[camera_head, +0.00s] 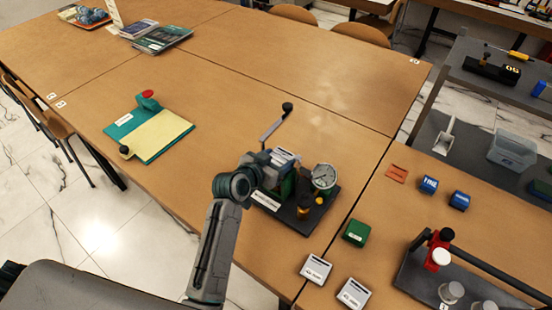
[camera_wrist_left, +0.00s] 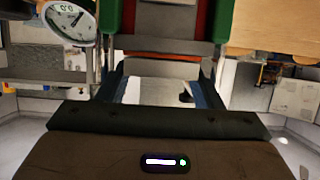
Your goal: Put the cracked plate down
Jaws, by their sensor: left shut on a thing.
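My left gripper (camera_head: 284,166) is over the gauge rig (camera_head: 296,216), beside its round dial gauge (camera_head: 324,175). It is shut on a flat grey piece (camera_wrist_left: 165,20), which I take to be the cracked plate. The plate is mostly hidden, and no crack shows. In the left wrist view the piece is between green and red parts at the top, and the dial (camera_wrist_left: 69,22) is at upper left. I cannot tell whether the plate touches the rig. My right gripper is out of view.
A lever with a black knob (camera_head: 287,106) stands behind the gripper. A green block (camera_head: 356,232), two white-topped blocks (camera_head: 316,268) and two blue blocks (camera_head: 428,185) lie to the right. A teal and yellow board (camera_head: 150,135) lies left, with bare table between.

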